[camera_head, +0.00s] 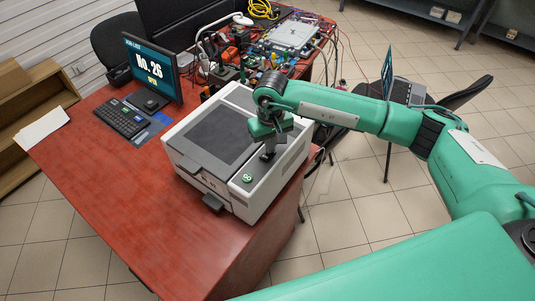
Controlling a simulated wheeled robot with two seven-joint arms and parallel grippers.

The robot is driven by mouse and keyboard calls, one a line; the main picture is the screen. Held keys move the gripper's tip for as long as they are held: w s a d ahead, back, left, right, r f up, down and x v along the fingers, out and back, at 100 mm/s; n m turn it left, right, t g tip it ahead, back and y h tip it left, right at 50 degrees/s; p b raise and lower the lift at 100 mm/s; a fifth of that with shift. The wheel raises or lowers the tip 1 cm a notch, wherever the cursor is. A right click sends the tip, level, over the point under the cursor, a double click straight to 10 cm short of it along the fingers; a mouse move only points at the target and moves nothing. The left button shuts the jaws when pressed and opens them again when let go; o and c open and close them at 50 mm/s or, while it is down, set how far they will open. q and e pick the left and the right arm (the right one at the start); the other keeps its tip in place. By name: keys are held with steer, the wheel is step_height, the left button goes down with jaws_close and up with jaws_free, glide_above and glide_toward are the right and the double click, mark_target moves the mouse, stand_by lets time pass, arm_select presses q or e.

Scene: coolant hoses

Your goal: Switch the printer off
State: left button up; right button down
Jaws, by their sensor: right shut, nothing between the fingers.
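The printer (200,168) is a white and grey box with a dark top panel, standing on the red-brown desk. A small round green button or mark (247,178) shows on its top near the front right corner. My right gripper (268,156) is shut and empty, pointing down over the right part of the printer's top, just behind the green mark. I cannot tell whether its fingertips touch the printer. The printer's power switch is not clearly identifiable. My left gripper is not in view.
Cluttered electronics and cables (290,40) lie behind the printer. The desk's front left surface (130,200) is clear. A black chair (460,95) stands at right.

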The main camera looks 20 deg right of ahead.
step_height(320, 180, up, 7)
steer(key=p, duration=0.1)
stand_by(0.7)
steer(key=shift+a, duration=0.1)
stand_by(0.4)
